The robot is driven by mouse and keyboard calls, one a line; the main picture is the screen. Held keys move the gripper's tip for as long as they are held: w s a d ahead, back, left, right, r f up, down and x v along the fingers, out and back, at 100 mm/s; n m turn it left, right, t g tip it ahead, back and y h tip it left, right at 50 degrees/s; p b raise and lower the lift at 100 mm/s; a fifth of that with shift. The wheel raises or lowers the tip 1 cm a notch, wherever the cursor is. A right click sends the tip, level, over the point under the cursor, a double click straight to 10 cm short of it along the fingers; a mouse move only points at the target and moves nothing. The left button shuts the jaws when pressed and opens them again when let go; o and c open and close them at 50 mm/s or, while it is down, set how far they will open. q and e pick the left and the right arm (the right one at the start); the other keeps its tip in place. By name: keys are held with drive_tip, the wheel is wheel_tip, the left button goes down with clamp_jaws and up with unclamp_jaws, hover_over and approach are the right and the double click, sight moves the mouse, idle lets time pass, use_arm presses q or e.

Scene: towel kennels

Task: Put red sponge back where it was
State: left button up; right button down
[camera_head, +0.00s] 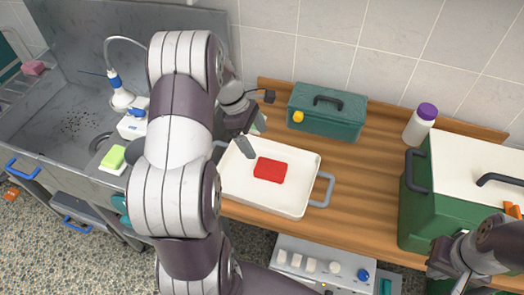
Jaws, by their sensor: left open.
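The red sponge (270,169) lies flat inside a white tray (305,188) with grey handles on the wooden counter. My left gripper (258,123) is over the back left part of the tray, behind and to the left of the sponge. Its fingers are spread apart and it does not touch the sponge. My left arm hides the tray's left end and part of the sink's edge. My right gripper (449,268) is at the lower right, in front of the green cooler, far from the sponge. Its fingers are too unclear to judge.
A green toolbox (327,112) stands behind the tray. A white bottle with purple cap (420,122) and a green cooler (420,205) stand right. A yellow-green sponge (113,158) lies by the metal sink (75,122). A pink block (33,67) sits on a rack. Counter right of the tray is clear.

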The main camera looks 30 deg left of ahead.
use_arm(q)
drive_tip(key=s+d+r+m+y, duration=0.3)
drive_tip(key=s+d+m, duration=0.9)
drive_tip(key=m, duration=0.9)
drive_tip(key=shift+s+d+y, duration=0.2)
drive_tip(key=shift+d+y, duration=0.35)
drive_tip(key=shift+y, duration=0.05)
drive_tip(key=shift+r, duration=0.1)
